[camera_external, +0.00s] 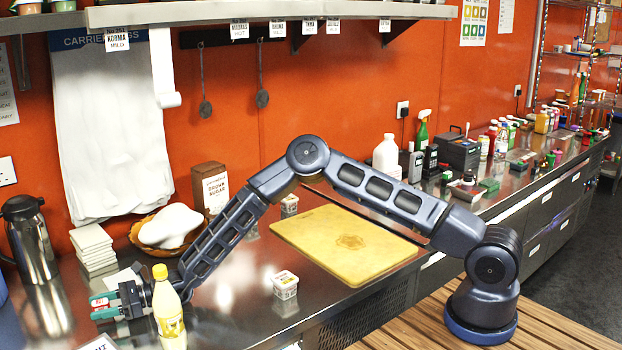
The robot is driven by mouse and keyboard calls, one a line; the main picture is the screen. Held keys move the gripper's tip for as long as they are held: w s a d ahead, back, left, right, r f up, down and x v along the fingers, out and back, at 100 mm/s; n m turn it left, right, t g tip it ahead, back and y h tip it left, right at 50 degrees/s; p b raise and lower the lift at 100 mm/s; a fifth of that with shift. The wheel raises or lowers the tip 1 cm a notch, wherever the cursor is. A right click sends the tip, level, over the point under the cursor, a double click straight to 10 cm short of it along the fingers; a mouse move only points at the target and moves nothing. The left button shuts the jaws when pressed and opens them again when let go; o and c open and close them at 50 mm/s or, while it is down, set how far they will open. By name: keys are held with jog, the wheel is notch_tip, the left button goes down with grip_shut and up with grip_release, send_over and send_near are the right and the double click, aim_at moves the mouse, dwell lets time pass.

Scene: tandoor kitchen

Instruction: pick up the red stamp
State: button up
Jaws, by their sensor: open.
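My gripper (102,306) is at the lower left, low over the steel counter, with its teal fingertips apart and pointing left. A small whitish piece with a red mark (99,302) shows at the fingertips. I cannot tell whether it is the red stamp, or whether it lies between the fingers or behind them. Small dark blocks with red or green parts (468,180) lie far off on the right of the counter, too small to identify. A yellow bottle (168,308) stands just right of my gripper and hides part of the hand.
A steel flask (32,240), stacked white tiles (92,246) and a basket (140,235) stand behind my gripper. A small white tub (285,284) and a yellow cutting board (345,243) lie to the right. Bare counter (235,290) lies between bottle and tub.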

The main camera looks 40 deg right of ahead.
jog(key=c, duration=1.1)
